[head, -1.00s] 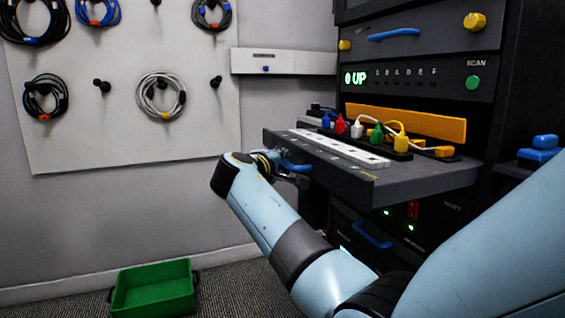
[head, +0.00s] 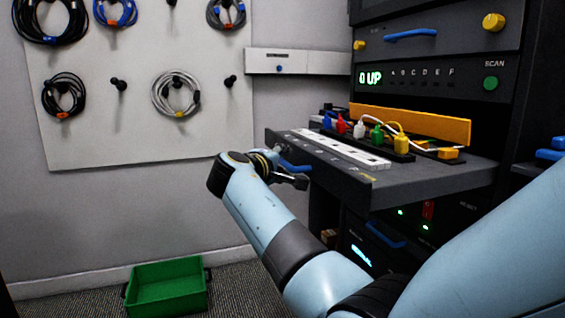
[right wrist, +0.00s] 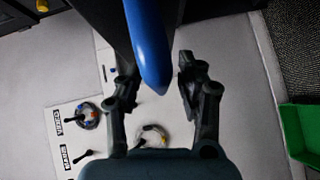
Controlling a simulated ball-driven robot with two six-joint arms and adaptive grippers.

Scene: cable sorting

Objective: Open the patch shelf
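The patch shelf (head: 430,179) is a dark grey drawer-like shelf standing out from the rack. It carries a white strip (head: 340,149) and several coloured plugs (head: 377,134). A blue handle (head: 294,166) is on its front face, and it also shows in the right wrist view (right wrist: 148,40). My right gripper (head: 289,180) is at the shelf front, just below and beside the handle. In the right wrist view its fingers (right wrist: 157,75) are spread, with the handle's end between or just beyond the tips. Gaps show on both sides, so it is not clamped. My left gripper is out of view.
The rack (head: 440,80) rises behind the shelf, with a lit display and a green button. A lower unit has a blue handle (head: 385,235). A pegboard (head: 130,130) with coiled cables hangs on the left wall. A green bin (head: 166,288) sits on the floor.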

